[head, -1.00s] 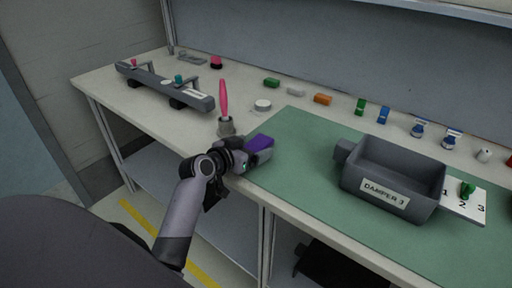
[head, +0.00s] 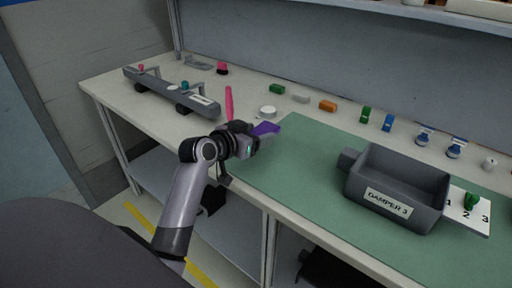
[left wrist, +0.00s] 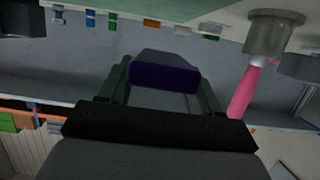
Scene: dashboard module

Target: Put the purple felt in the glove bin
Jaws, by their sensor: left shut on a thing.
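The purple felt (head: 266,128) is a small purple block held between the fingers of my left gripper (head: 255,138). In the left wrist view, the felt (left wrist: 165,75) spans the gap between the two dark fingers. My left gripper is shut on it, above the front left edge of the green mat. The glove bin appears to be the open grey box (head: 366,188) on the mat, labelled "DAMPER 3". It stands to the right of my left gripper, well apart, and its visible inside looks empty. My right gripper is not in view.
A pink-handled tool (head: 229,103) stands just behind my left gripper. A long grey rail (head: 170,90) lies at the left. Several small coloured blocks and blue-capped jars (head: 424,137) line the back. The green mat (head: 300,160) is clear between gripper and box.

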